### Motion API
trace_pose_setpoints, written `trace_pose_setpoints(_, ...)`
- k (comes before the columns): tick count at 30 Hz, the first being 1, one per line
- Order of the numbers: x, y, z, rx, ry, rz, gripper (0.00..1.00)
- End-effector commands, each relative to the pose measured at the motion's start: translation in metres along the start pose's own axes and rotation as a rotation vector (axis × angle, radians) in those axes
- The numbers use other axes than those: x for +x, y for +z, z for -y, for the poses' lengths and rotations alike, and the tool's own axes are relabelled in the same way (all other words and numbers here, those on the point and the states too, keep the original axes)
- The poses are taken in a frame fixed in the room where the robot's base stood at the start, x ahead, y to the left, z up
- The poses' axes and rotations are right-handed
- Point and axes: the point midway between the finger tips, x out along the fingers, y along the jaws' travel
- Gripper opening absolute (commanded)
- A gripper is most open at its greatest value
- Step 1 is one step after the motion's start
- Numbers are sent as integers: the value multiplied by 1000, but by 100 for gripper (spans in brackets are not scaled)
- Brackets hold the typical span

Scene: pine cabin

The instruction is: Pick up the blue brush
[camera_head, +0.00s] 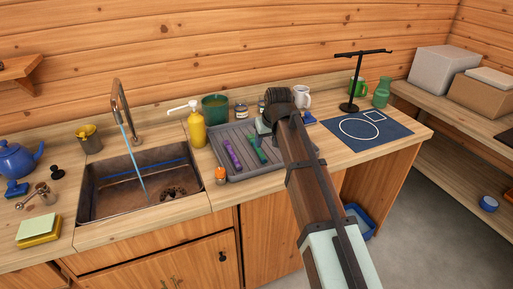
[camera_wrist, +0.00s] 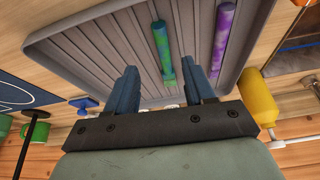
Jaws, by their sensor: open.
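A small blue object (camera_head: 308,118), possibly the brush, lies on the counter right of the grey ribbed tray (camera_head: 232,171). A blue object (camera_wrist: 85,105) also shows beside the tray in the wrist view. Another small blue object (camera_head: 16,188) lies at the far left below the teapot, and I cannot tell for sure which is the brush. My gripper (camera_wrist: 163,84) is open and empty above the tray's edge. A green stick (camera_wrist: 162,50) appears between its fingers in the wrist view, lying in the tray. A purple stick (camera_wrist: 222,40) lies beside it.
A yellow pump bottle (camera_head: 196,130), green cup (camera_head: 215,108) and white mug (camera_head: 301,97) stand around the tray. The sink (camera_head: 110,205) is left, and a black stand (camera_head: 349,105) is by the dark blue mat (camera_head: 385,133) right. An orange-topped jar (camera_head: 220,175) stands near the front.

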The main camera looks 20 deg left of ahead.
Motion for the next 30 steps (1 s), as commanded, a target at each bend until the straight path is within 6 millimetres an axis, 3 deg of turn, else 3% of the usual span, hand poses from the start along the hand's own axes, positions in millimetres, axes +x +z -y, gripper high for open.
trace_pose_setpoints(6,28,-1,0,0,1,0,53)
trace_pose_setpoints(17,44,-2,0,-1,1,0,53)
trace_pose_setpoints(30,90,-5,3,0,1,0,53)
